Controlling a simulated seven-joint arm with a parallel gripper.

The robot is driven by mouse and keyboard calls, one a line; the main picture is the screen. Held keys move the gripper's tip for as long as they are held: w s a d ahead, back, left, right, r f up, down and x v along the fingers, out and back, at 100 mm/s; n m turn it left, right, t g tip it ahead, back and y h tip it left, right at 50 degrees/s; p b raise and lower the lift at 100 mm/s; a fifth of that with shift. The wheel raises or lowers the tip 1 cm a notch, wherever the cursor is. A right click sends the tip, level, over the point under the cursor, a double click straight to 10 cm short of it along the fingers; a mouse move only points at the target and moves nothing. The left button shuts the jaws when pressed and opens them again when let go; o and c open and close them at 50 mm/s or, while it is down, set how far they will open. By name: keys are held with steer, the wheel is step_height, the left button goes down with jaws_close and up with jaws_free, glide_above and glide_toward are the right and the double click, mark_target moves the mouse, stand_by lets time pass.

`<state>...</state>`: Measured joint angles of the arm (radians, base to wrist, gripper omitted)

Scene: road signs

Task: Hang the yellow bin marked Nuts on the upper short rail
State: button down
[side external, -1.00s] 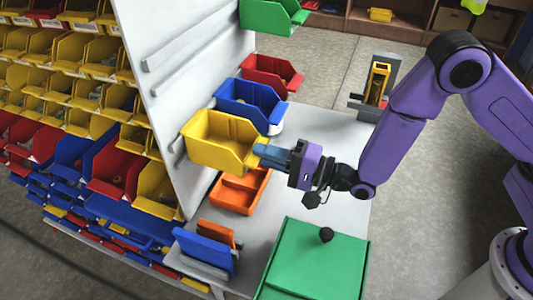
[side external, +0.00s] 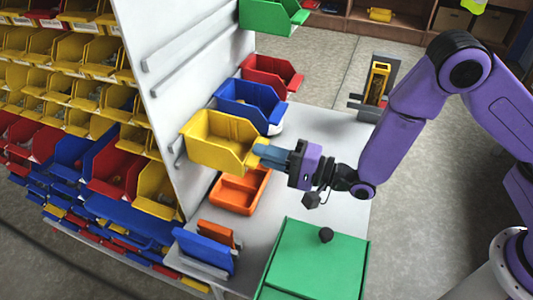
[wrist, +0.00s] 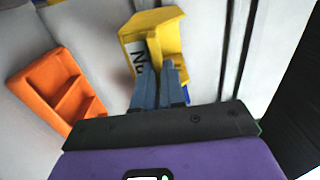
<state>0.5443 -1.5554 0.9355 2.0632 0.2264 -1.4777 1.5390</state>
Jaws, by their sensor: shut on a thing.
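The yellow bin (side external: 220,140) is held up close to the face of the pale upright panel (side external: 165,75), open side up. In the wrist view the yellow bin (wrist: 160,35) carries a white label on which "Nu" can be read. My gripper (side external: 262,151) is shut on the bin's front edge; its fingers (wrist: 158,80) cover part of the label. Two rails (side external: 190,45) run across the upper panel, and part of a lower rail (side external: 177,150) shows left of the bin. I cannot tell whether the bin's back touches the panel or a rail.
Blue (side external: 248,103) and red (side external: 270,74) bins stand behind the yellow bin along the panel. A green bin (side external: 272,16) is higher up. An orange tray (side external: 238,192) lies below. A green box lid (side external: 315,260) with a black knob is at the front.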

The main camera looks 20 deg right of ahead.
steer(key=shift+r, duration=0.25)
stand_by(0.4)
steer(key=shift+r, duration=0.95)
steer(key=v, duration=1.4)
steer(key=shift+r, duration=0.4)
stand_by(1.4)
steer(key=w+d+r, duration=0.2)
steer(key=d+r, duration=0.6)
steer(key=r, duration=0.1)
steer(key=w+d+r, duration=0.3)
steer(key=d+r, duration=0.4)
steer(key=r, duration=0.3)
steer(key=f+x, duration=0.1)
steer(key=x, duration=2)
steer(key=shift+f, duration=0.35)
